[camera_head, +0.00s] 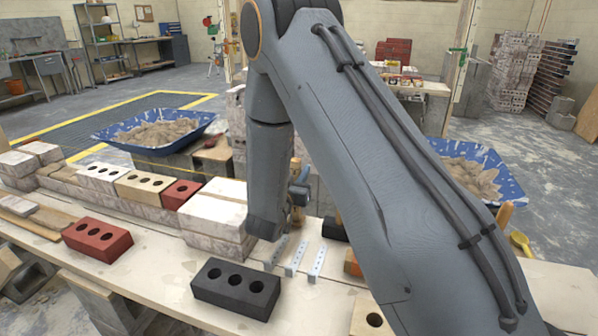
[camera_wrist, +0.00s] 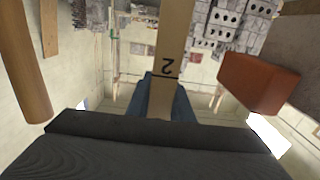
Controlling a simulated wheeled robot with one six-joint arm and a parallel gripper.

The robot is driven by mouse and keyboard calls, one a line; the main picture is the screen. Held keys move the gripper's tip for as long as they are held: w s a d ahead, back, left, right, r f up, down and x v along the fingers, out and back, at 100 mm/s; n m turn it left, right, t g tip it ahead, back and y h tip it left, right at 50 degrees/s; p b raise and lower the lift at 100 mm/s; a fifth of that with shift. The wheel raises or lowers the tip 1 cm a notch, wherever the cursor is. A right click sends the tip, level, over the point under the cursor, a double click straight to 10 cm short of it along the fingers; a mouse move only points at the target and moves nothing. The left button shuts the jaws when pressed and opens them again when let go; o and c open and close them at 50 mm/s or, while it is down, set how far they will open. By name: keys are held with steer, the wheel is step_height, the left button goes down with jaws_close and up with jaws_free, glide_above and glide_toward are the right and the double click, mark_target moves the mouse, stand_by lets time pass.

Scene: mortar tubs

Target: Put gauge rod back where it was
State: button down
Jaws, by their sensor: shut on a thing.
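The gauge rod (camera_wrist: 172,40) is a flat, pale wooden strip with a black line and the figure 2 on it, which reads upside down in the wrist view. My gripper (camera_wrist: 166,98) is shut on it, with a blue-grey finger on either side. The rod runs away from the jaws toward the top of that view, and its far end is out of the picture. In the head view my arm covers much of the bench's right part. I cannot clearly make out the rod there.
A black three-hole brick (camera_head: 236,297), a red brick (camera_head: 97,240) and several metal strips (camera_head: 296,258) lie on the bench (camera_head: 150,290). White block stacks (camera_head: 215,208) stand behind. Blue mortar tubs (camera_head: 190,132) (camera_head: 505,178) stand left and right. Bare bench shows around the black brick.

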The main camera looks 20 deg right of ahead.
steer(key=shift+f, duration=0.45)
stand_by(0.5)
steer(key=c, duration=1.5)
jaws_free()
